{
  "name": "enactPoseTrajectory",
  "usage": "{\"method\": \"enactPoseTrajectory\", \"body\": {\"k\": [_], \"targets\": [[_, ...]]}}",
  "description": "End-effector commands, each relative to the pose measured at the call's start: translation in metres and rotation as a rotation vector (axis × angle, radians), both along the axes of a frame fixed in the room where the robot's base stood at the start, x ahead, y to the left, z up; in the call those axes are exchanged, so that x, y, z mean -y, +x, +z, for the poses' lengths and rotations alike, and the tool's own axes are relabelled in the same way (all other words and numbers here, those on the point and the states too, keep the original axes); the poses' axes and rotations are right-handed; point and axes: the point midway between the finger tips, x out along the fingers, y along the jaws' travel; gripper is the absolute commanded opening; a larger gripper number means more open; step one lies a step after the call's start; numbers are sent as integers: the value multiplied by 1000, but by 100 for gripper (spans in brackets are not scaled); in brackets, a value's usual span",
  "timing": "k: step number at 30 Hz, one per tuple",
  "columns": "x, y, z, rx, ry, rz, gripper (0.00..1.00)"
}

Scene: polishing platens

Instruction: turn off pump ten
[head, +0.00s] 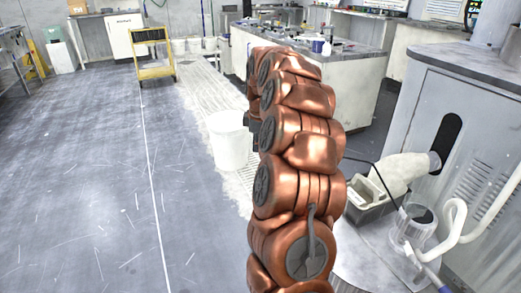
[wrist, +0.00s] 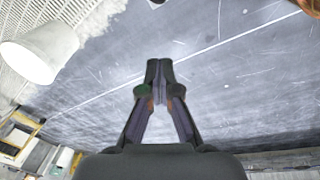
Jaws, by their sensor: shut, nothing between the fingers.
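No pump labelled ten can be made out in either view. My gripper (wrist: 159,68) shows in the wrist view with its dark fingertips together and nothing between them, over the bare grey floor. In the head view my copper-coloured arm stands across the middle and hides what lies behind it; the gripper cannot be made out there. A grey cabinet (head: 475,100) with a dark oval opening and louvred vents stands at the right. Whether it holds any pump control cannot be told.
A white bucket (head: 229,140) stands on the floor left of my arm; it also shows in the wrist view (wrist: 40,52). A yellow cart (head: 155,70) stands further back. A grey bin (head: 371,205) and white hoses (head: 452,225) are at the right. The left floor is clear.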

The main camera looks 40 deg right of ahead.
Motion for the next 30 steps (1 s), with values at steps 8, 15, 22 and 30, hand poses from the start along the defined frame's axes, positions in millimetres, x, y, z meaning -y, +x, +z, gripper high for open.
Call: {"method": "enactPoseTrajectory", "body": {"k": [8,15,22,30], "targets": [[2,6,-42,-5,3,-1,0],[5,13,-83,-2,1,-1,0],[23,-7,-83,2,0,-3,0],[29,-16,-78,1,0,-1,0]]}}
